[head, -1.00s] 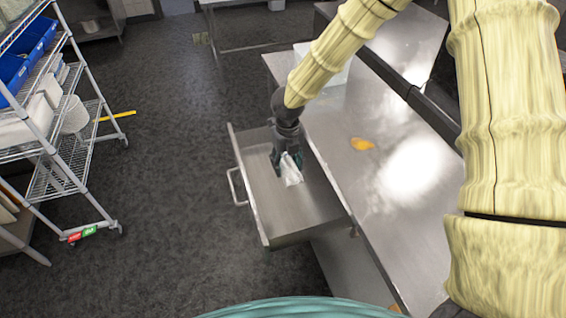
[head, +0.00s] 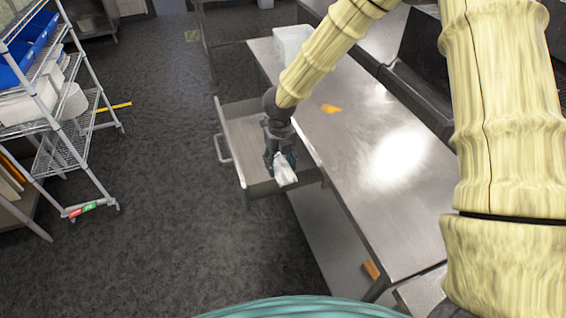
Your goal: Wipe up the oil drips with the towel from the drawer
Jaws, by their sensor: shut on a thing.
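My gripper (head: 281,165) is shut on a white towel (head: 285,176), which hangs bunched below the fingertips. The gripper and towel show over the near right part of the open drawer (head: 237,132); their exact height above it is hard to tell. The drawer stands pulled out from the left side of the steel table (head: 350,160), and its visible floor is bare. An orange-yellow oil spot (head: 331,108) lies on the tabletop, to the right of and beyond my gripper. No other drips can be told for sure; bright glare covers part of the tabletop.
A white block-like container (head: 292,45) stands at the table's far end. A wire shelf rack (head: 75,140) with blue bins (head: 25,50) stands at the left. An orange-brown object (head: 371,270) shows low by the table's near end. The floor between rack and drawer is clear.

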